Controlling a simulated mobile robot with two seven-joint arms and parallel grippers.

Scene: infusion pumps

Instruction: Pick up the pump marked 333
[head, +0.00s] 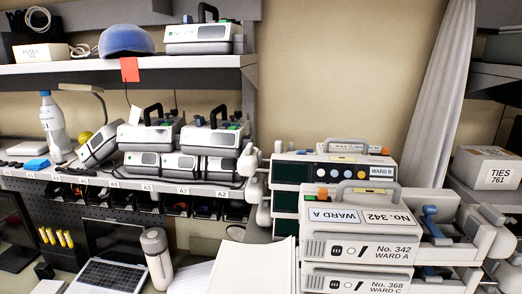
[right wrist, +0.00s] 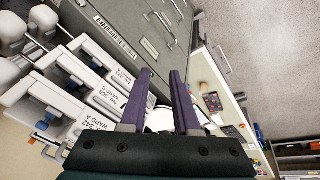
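I cannot read the number 333 on any pump in view. A grey-white pump marked No. 342 WARD A (head: 358,249) tops the near stack, above a pump marked No. 368 WARD C (head: 356,284). A dark-fronted pump labelled WARD B (head: 330,171) stands behind them. Several grey and white pumps with black handles, including one shelf pump (head: 150,132), sit on the shelves; their numbers are unreadable. My right gripper (right wrist: 161,74) is open and empty, its purple fingers apart, in the right wrist view. Pump 342 also shows there at the left (right wrist: 88,128). My left gripper is not in view.
A box marked TIES 761 (head: 488,167) stands at right. In the wrist view, a grey drawer cabinet (right wrist: 150,30) is close beyond the fingers.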

